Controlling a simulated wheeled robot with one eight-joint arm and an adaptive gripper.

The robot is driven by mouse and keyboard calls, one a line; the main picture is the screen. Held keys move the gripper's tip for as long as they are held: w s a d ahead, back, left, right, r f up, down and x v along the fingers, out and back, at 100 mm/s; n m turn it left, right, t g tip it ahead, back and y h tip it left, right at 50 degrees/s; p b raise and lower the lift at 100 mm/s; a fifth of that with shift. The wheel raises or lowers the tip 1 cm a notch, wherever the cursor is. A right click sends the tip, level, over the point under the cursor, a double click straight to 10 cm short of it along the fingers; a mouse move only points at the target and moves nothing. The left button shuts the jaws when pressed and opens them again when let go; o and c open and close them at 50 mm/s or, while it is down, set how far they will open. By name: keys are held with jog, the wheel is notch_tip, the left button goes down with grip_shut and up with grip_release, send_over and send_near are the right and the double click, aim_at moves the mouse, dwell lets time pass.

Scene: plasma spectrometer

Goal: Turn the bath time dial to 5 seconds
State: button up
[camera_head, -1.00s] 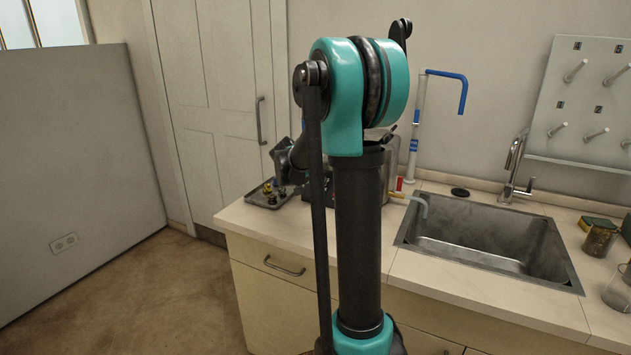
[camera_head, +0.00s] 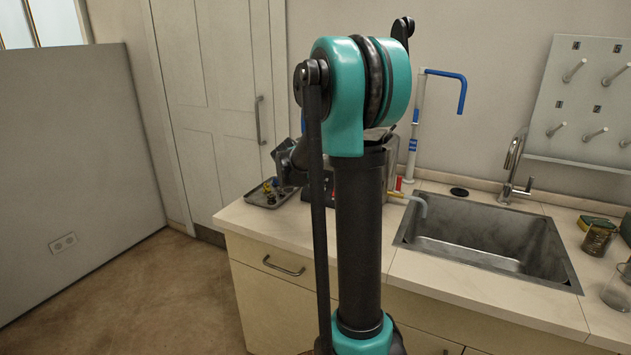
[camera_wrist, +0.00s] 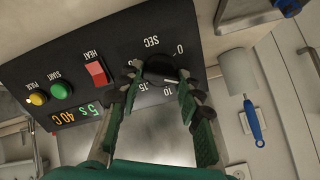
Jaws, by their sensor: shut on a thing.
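The bath time dial (camera_wrist: 160,68) is a round black knob on a dark control panel (camera_wrist: 120,42), in the wrist view. The scale around it is marked SEC, with 0, 10 and 15 legible. A short white mark shows on the knob. My gripper (camera_wrist: 162,80) has a green-and-black finger on each side of the knob and is shut on it. The fingers hide part of the scale.
The panel also has a red HEAT switch (camera_wrist: 96,73), a green START button (camera_wrist: 60,91) and a yellow PULSE button (camera_wrist: 38,99). In the head view, a small tray (camera_head: 269,194) stands left of the device and a sink (camera_head: 490,235) lies to the right.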

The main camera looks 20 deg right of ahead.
dwell(0.3)
jog(key=o, duration=1.2)
jog(key=shift+c, duration=0.2)
jog(key=v, duration=1.2)
